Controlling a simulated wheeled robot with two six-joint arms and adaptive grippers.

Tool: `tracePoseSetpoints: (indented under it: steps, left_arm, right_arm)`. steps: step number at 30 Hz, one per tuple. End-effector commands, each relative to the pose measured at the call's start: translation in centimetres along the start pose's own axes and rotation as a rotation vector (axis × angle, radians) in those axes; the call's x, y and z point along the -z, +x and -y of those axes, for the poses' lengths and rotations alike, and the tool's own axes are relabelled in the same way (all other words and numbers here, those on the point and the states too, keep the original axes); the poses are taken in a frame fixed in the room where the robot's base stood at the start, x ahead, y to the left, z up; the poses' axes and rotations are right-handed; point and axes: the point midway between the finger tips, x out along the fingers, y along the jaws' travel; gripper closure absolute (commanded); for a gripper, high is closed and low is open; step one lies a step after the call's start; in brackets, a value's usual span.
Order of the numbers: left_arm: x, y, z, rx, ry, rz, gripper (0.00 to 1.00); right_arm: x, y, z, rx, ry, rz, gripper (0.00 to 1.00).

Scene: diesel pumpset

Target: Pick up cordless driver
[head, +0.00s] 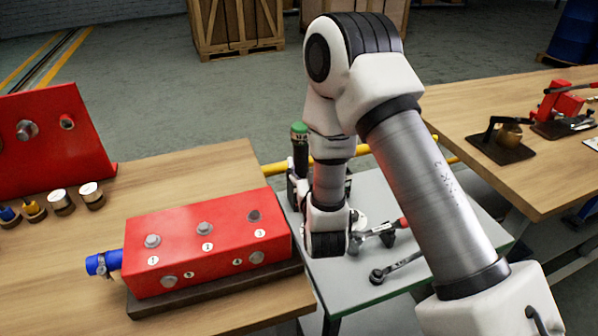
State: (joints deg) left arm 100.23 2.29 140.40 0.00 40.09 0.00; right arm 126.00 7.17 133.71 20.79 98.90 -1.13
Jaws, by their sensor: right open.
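My right arm comes in from the lower right, arches up and reaches down over the grey side table (345,275). My right gripper (386,238) is open, low over that table at the right of my wrist, and looks empty. An upright black tool with a green top (299,145), which looks like the cordless driver, stands at the table's left side, just behind and left of my forearm. Its lower part is partly hidden by my arm, and it is apart from my gripper. My left gripper is not in view.
A wrench (395,267) and a red-handled tool (403,223) lie on the side table. A red manifold block (205,245) on the left wooden bench (230,170) borders it. Another wooden bench (465,105) stands right, and a yellow rail (275,169) runs behind.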

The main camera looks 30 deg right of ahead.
Motion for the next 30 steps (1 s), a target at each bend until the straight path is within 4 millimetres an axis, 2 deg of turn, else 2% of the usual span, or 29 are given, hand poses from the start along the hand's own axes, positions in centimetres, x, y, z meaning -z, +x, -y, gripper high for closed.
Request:
tracePoseSetpoints:
  steps: [1, 2, 11, 18, 25, 26, 30]
  left_arm:
    - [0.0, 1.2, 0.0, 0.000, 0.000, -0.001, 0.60]
    - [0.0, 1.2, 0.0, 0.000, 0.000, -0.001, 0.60]
    - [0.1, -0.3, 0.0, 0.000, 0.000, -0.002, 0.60]
    - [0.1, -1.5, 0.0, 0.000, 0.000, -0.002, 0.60]
    - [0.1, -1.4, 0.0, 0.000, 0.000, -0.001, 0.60]
    - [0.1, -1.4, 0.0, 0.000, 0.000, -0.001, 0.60]
    - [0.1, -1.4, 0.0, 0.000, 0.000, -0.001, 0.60]
  right_arm:
    - [-1.2, 0.0, 0.0, 0.000, 0.000, 0.000, 0.30]
    - [-1.2, 0.1, 0.0, 0.000, 0.000, 0.000, 0.30]
    - [-0.7, 3.6, 0.2, 0.000, 0.000, -0.001, 0.30]
    - [-0.9, 7.5, 0.6, 0.000, 0.001, 0.000, 0.30]
    - [-1.0, 7.8, 0.6, 0.001, 0.000, 0.000, 0.30]
    - [-1.0, 7.8, 0.6, 0.001, 0.000, 0.000, 0.37]
    - [-1.0, 7.8, 0.6, 0.001, 0.000, 0.000, 0.86]
